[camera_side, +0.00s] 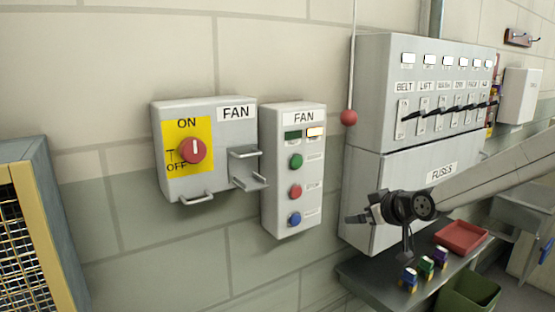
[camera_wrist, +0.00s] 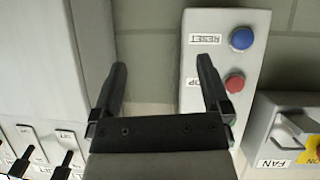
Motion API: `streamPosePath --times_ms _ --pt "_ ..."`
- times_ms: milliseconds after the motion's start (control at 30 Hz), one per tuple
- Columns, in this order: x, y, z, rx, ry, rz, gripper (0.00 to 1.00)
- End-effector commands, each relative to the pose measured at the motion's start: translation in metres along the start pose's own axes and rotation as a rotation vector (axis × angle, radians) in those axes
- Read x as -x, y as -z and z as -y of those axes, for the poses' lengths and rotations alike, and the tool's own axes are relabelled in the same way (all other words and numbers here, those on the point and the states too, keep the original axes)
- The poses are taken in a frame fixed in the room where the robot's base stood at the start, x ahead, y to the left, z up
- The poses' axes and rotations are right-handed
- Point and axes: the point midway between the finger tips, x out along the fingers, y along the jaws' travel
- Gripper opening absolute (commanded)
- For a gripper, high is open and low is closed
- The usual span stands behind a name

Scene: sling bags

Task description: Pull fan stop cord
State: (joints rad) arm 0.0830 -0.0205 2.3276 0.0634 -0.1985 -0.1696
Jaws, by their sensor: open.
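The cord (camera_side: 351,60) hangs straight down against the wall in the side view, between the fan push-button box and the lever cabinet. A red ball (camera_side: 349,117) is on its lower end. My gripper (camera_side: 366,208) is in front of the fuses box, well below the ball and slightly right of it, touching neither ball nor cord. In the wrist view, its two black fingers (camera_wrist: 161,72) are spread apart with nothing between them. I cannot make out the cord or ball in the wrist view.
The fan button box (camera_side: 293,170) and fan switch box (camera_side: 206,150) are left of the cord. The lever cabinet (camera_side: 372,90) is close on its right. A shelf (camera_side: 375,280) with a red tray (camera_side: 461,237) and small coloured items is below my gripper.

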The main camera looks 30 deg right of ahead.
Motion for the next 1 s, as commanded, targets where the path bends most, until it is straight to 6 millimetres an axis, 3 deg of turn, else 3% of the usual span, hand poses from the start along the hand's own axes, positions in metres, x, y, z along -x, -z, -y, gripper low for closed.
streamPosePath --times_ms 33,200,300,433,600,733,867,1000 --pt "0.002 -0.026 0.009 -0.004 0.023 0.09 0.97" --pt "0.019 -0.107 0.03 -0.021 0.078 0.387 0.97" --pt "0.035 -0.147 0.038 -0.026 0.095 0.542 0.97" --pt "0.055 -0.183 0.044 -0.028 0.104 0.694 0.97" --pt "0.069 -0.204 0.047 -0.027 0.105 0.788 0.97" --pt "0.071 -0.206 0.047 -0.028 0.105 0.801 0.97" --pt "0.067 -0.201 0.046 -0.028 0.105 0.778 0.97" --pt "0.053 -0.177 0.043 -0.031 0.103 0.687 0.97"
